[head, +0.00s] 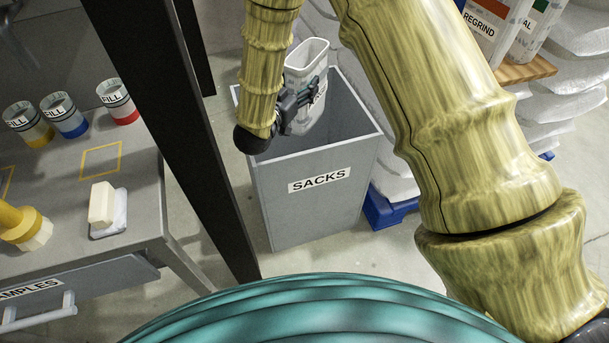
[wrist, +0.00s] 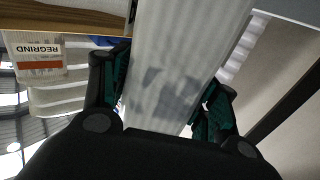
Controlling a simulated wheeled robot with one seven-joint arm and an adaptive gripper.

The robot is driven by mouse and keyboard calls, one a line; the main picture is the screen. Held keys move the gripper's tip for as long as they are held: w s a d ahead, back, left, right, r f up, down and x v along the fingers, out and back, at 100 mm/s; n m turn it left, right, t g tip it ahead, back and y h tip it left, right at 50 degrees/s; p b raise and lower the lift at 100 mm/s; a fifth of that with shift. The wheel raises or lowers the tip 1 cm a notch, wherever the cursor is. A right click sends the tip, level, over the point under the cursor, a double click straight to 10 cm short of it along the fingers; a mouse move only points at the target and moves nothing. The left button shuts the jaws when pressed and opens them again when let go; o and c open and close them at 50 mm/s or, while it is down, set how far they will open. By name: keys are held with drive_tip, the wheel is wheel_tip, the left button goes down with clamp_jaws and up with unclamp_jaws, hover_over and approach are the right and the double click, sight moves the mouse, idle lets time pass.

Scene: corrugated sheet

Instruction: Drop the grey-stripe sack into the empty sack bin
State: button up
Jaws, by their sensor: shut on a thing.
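The sack (head: 304,79) is pale with grey markings and looks like an open-topped bag. My gripper (head: 308,94) is shut on it and holds it over the mouth of the bin. The sack bin (head: 313,210) is a tall grey open box labelled SACKS. The part of its inside that shows is bare; its floor is hidden. In the wrist view the sack (wrist: 185,65) fills the middle, between the two dark green-padded fingers of my gripper (wrist: 165,95). Whether the sack's lower end is below the bin's rim is hard to tell.
A dark post (head: 165,110) stands left of the bin. A grey bench (head: 130,160) at left bears several FILL pots and a pale block (head: 102,204). Stacked white sacks (head: 570,75) and a REGRIND sack (head: 488,22) are at right, near a blue pallet (head: 385,210).

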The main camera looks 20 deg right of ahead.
drive_tip(key=shift+f+b, duration=2.1)
drive_tip(key=shift+f, duration=0.75)
drive_tip(key=o, duration=1.5)
drive_tip(key=shift+r, duration=5)
